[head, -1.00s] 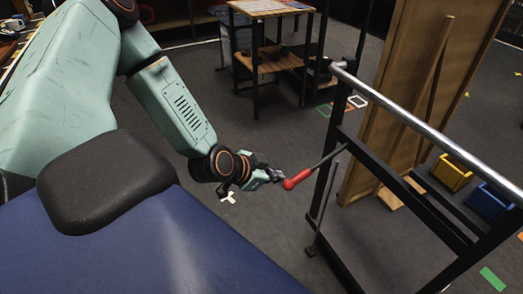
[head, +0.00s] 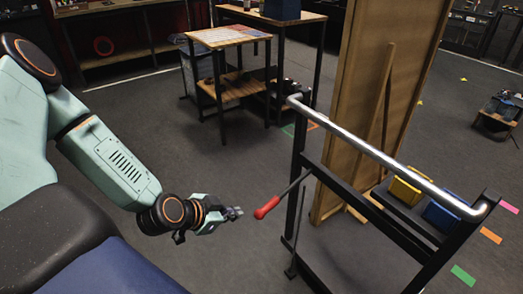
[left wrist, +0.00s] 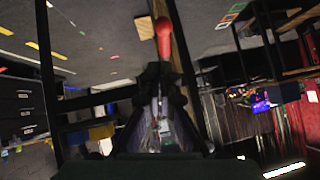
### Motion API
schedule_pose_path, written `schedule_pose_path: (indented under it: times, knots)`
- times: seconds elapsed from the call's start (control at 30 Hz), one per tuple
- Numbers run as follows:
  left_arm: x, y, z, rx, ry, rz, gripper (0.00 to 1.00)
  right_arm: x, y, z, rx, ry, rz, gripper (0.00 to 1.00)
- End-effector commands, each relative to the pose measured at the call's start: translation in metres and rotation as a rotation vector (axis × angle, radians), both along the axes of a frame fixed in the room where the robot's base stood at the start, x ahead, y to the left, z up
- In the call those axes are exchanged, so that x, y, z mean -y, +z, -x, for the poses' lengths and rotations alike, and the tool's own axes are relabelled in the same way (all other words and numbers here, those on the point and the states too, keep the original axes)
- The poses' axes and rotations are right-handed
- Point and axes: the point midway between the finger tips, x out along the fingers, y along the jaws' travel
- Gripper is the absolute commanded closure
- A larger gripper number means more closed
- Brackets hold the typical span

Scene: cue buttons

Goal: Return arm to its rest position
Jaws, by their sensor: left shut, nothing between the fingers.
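My left arm comes in from the left in the head view, pale green with black joints. Its gripper (head: 236,212) is shut and empty, just left of a lever with a red handle (head: 266,208), with a small gap between them. The lever's dark rod runs up to the black frame of a cart. In the left wrist view the red handle (left wrist: 163,38) shows beyond the gripper (left wrist: 160,80), and that view is tilted. My right gripper is not in view.
The black cart frame with a silver rail (head: 385,158) stands to the right. Behind it are a tall wooden board (head: 365,75), a yellow bin (head: 405,190) and a blue bin (head: 440,215). A small wooden table (head: 228,37) stands at the back. Grey floor around the arm is clear.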

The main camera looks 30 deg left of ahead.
Motion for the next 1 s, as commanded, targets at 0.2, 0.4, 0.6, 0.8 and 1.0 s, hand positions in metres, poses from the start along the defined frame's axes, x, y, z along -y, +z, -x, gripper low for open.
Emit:
schedule_pose_path:
  times: [0.2,0.4,0.6,0.8,1.0]
  knots:
    - [0.0,0.0,0.0,-0.001,0.005,0.006,1.0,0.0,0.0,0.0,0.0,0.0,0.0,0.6]
    - [-0.001,-0.002,0.003,-0.044,0.134,0.138,1.0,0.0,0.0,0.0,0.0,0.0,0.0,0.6]
    - [0.011,-0.009,0.015,-0.16,0.331,0.332,1.0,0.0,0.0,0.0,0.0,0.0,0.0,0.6]
    - [0.036,-0.024,0.043,-0.333,0.479,0.433,1.0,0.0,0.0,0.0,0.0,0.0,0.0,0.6]
    - [0.063,-0.045,0.087,-0.524,0.6,0.428,1.0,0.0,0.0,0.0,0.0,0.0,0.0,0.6]
